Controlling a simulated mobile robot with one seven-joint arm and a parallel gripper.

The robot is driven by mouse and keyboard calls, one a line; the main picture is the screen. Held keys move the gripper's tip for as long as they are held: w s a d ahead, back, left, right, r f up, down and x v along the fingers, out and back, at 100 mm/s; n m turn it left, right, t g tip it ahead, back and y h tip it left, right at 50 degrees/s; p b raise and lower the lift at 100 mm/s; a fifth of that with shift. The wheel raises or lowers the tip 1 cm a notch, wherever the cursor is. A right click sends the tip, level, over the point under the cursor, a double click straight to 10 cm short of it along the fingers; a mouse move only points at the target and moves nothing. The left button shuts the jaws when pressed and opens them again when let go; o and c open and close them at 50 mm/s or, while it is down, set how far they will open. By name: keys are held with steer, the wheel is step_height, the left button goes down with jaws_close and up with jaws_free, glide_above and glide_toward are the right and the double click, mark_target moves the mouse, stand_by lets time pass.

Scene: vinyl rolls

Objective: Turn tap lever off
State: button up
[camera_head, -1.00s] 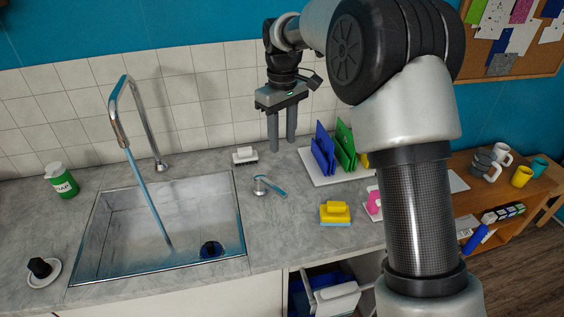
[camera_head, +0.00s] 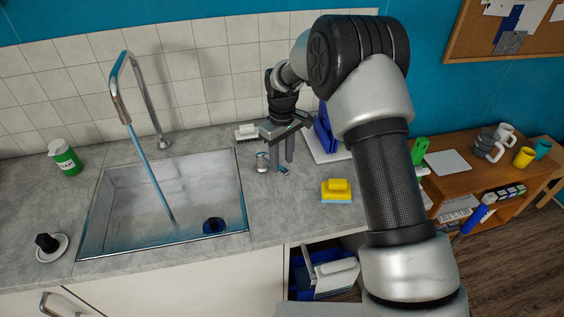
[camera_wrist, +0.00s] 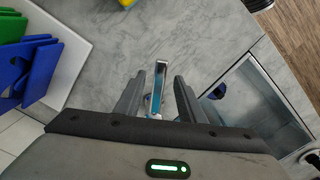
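The tap lever (camera_head: 262,162) stands on the counter right of the sink, a small metal post with a handle pointing right. Its blue-tinted handle (camera_wrist: 158,82) shows between my fingers in the wrist view. My gripper (camera_head: 283,168) is open and low over the counter, with one finger on each side of the handle. I cannot tell whether either finger touches it. The fingers partly hide the handle in the head view. The tall curved metal tap (camera_head: 117,88) stands behind the sink, and a stream of water (camera_head: 152,180) runs from it.
The sink (camera_head: 95,220) lies left of the lever. A white brush (camera_head: 246,132) is close behind my gripper. A yellow sponge (camera_head: 337,190) sits to the right. Blue boards (camera_head: 323,130) stand on a white tray behind. Green soap (camera_head: 64,157) is at far left.

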steer(key=shift+f, duration=0.9)
steer(key=shift+c, duration=0.2)
jaws_close()
steer(key=shift+s+a, duration=0.1)
steer(key=shift+s+a+m+b, duration=0.4)
steer(key=shift+a+m, duration=0.1)
steer(key=shift+m, duration=0.25)
steer(key=shift+s+a+m+b, duration=0.4)
steer(key=shift+a+m, duration=0.1)
steer(key=shift+m, duration=0.25)
steer(key=shift+s+a+m+b, duration=0.25)
steer(key=shift+a+m, duration=0.35)
steer(key=shift+m, duration=0.15)
steer(key=shift+s+a+m+b, duration=0.2)
steer(key=shift+a+m, duration=0.35)
steer(key=shift+m, duration=0.2)
